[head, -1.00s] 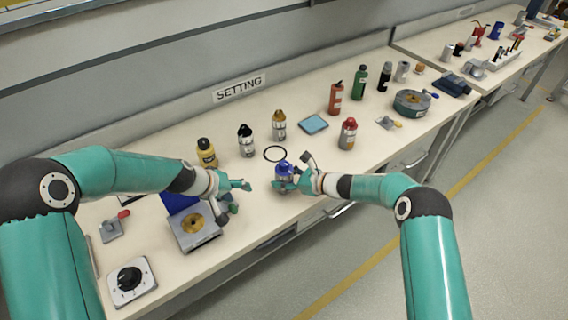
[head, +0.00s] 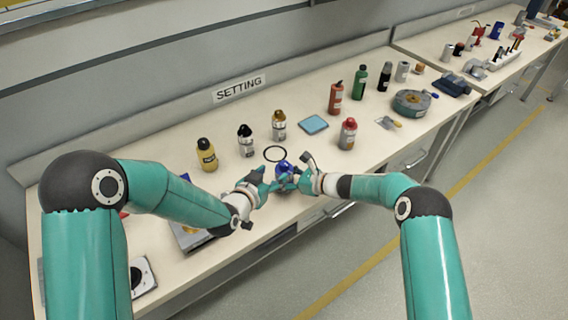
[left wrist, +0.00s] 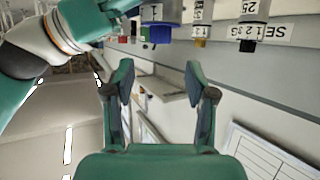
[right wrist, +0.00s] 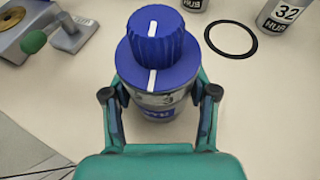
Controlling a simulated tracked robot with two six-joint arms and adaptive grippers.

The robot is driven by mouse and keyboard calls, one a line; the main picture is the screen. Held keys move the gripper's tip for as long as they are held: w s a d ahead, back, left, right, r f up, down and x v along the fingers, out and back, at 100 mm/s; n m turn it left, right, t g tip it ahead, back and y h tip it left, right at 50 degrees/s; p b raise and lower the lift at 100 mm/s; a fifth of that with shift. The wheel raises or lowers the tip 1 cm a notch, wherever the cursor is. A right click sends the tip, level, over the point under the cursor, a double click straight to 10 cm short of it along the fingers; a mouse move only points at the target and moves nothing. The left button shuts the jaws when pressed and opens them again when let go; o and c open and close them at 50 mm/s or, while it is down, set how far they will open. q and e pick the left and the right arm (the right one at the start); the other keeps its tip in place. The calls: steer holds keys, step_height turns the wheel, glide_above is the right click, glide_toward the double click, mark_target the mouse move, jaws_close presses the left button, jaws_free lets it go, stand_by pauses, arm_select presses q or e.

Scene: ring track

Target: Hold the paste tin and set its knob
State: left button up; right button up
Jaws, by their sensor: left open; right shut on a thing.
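The paste tin, a silver tin with a blue knob, stands upright on the bench; its knob (head: 284,168) shows in the head view. In the right wrist view the knob (right wrist: 157,48) has a white line that looks roughly in line with a white mark on the blue collar below. The tin's body (right wrist: 158,99) sits between the fingers of my right gripper (right wrist: 160,93), shut on it. My left gripper (head: 268,180) is open and empty, close beside the tin at left. In the left wrist view, the tin (left wrist: 160,14) appears upside down beyond the open fingers (left wrist: 158,75).
A black ring (head: 275,154) lies on the bench behind the tin. Yellow (head: 207,156), black-capped (head: 246,141), gold-capped (head: 279,126) and red-capped (head: 347,134) containers stand behind and beside it. A blue pad (head: 314,124) lies farther back. My left arm partly covers a grey device (head: 190,238).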

mark_target(283, 165)
arm_select(q)
steer(key=x, duration=0.9)
steer(key=shift+w+f, duration=0.1)
steer(key=shift+f, duration=0.1)
jaws_close()
